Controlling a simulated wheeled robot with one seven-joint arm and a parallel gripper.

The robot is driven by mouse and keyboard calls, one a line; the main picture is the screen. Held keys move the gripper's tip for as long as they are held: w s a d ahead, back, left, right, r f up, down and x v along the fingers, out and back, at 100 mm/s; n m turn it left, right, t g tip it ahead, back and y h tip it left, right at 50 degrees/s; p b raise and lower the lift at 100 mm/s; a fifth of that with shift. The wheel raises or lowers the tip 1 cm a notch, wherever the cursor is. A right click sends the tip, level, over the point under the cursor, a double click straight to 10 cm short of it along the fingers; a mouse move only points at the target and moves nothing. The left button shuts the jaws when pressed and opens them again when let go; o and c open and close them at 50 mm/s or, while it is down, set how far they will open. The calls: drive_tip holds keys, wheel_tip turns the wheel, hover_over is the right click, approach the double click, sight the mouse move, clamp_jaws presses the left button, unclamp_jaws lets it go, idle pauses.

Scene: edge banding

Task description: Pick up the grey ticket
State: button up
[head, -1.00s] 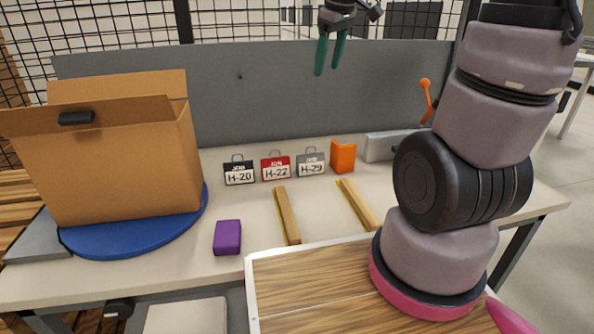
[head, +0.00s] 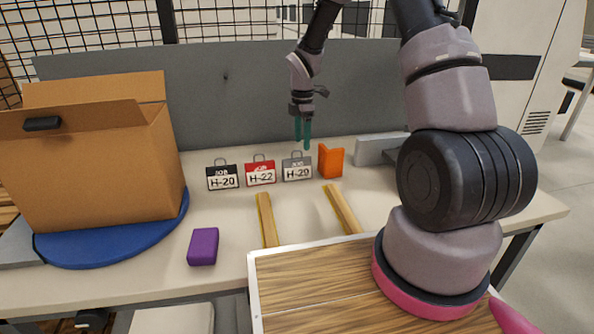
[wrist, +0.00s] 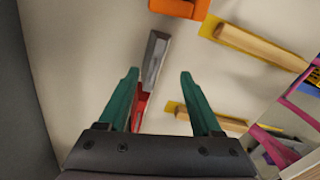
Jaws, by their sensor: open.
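The grey ticket (head: 297,172) stands upright on the table, a small tag with a handle loop on top and a white label. It is the rightmost of three tickets. My gripper (head: 302,144) points down just above its handle, fingers apart and empty. In the wrist view the grey ticket (wrist: 156,58) shows from above as a narrow grey block, lying between the lines of the open green fingers (wrist: 160,73) and reaching beyond their tips. I cannot tell how far below the fingertips it is.
The red ticket (head: 261,172) stands close on the left, partly behind a finger in the wrist view (wrist: 140,108). The black ticket (head: 222,176) is farther left. An orange piece (head: 330,161) stands close on the right. Two wooden strips (head: 267,219) lie in front; a cardboard box (head: 90,180) is at left.

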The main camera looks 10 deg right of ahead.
sight(297, 164)
drive_tip(key=f, duration=0.6)
drive_tip(key=shift+w+f, duration=0.3)
drive_tip(key=shift+w, duration=0.05)
clamp_jaws()
idle(1.1)
